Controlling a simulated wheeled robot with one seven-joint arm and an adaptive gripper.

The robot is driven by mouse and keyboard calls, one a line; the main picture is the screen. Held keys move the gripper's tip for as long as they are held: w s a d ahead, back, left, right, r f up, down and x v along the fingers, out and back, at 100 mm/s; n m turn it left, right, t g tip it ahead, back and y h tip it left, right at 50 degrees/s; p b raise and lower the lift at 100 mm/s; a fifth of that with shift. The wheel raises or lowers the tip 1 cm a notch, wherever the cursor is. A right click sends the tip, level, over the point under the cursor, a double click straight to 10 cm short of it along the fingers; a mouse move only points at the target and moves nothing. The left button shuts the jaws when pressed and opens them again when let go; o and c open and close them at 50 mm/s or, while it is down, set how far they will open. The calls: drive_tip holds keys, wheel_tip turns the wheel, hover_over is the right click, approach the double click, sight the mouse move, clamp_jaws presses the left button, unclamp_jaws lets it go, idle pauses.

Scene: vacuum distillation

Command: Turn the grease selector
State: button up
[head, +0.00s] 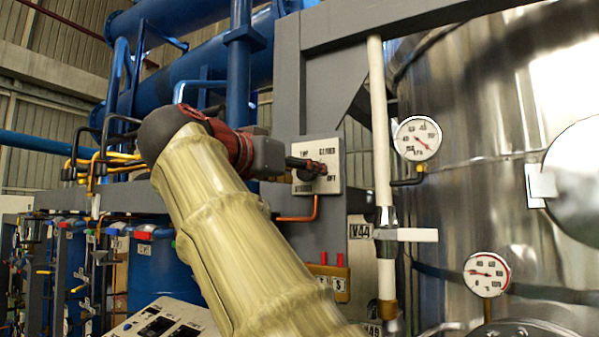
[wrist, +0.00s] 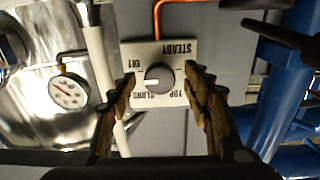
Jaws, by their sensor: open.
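The grease selector is a grey round knob (wrist: 159,76) on a white square plate (wrist: 184,47) with lettering at its corners, among it STEADY and OFF. The lettering appears upside down in the wrist view. A white mark on the knob points left, slightly downward, in that view. My gripper (wrist: 160,84) is open, with one finger on each side of the knob and gaps visible between them. In the head view the plate (head: 331,181) faces my gripper (head: 314,167), whose fingers are in front of it and largely hide the knob. Contact with the plate cannot be told.
A copper pipe (head: 298,217) leaves the plate's underside. A white vertical pipe (head: 379,130) and a pressure gauge (head: 417,138) are to the right, before a shiny steel vessel (head: 460,100). A yellow box with red buttons (head: 328,281) is below. Blue pipes stand behind.

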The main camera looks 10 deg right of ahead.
drive_tip(key=shift+a, duration=0.1)
drive_tip(key=v, duration=1.2)
idle(0.4)
drive_tip(key=w+d+f+n+g+y+b, duration=0.1)
drive_tip(key=w+d+f+n+y, duration=0.2)
drive_tip(key=f, duration=0.4)
drive_tip(key=w+d+f+n+y+b, duration=0.1)
drive_tip(key=d+f+n, duration=0.2)
drive_tip(key=d+f, duration=0.3)
drive_tip(key=s+d+f+n+g+y, duration=0.1)
drive_tip(key=s+d+f+n, duration=0.1)
drive_tip(key=f, duration=0.7)
drive_tip(key=s+d+f+n+g+y, duration=0.1)
drive_tip(key=f+y, duration=0.1)
drive_tip(key=f, duration=0.6)
drive_tip(key=s+f+g+y+b, duration=0.1)
drive_tip(key=s+f, duration=0.5)
drive_tip(key=f, duration=0.6)
drive_tip(key=s+d+f+g+y, duration=0.1)
drive_tip(key=s+f+y, duration=0.2)
drive_tip(key=s+f, duration=0.4)
drive_tip(key=s+f+g+y+b, duration=0.1)
drive_tip(key=s+f, duration=0.6)
drive_tip(key=f, duration=1.2)
drive_tip(key=shift+s+f+g+y+b, duration=0.2)
drive_tip(key=shift+g+y+b, duration=0.2)
drive_tip(key=shift+g, duration=0.2)
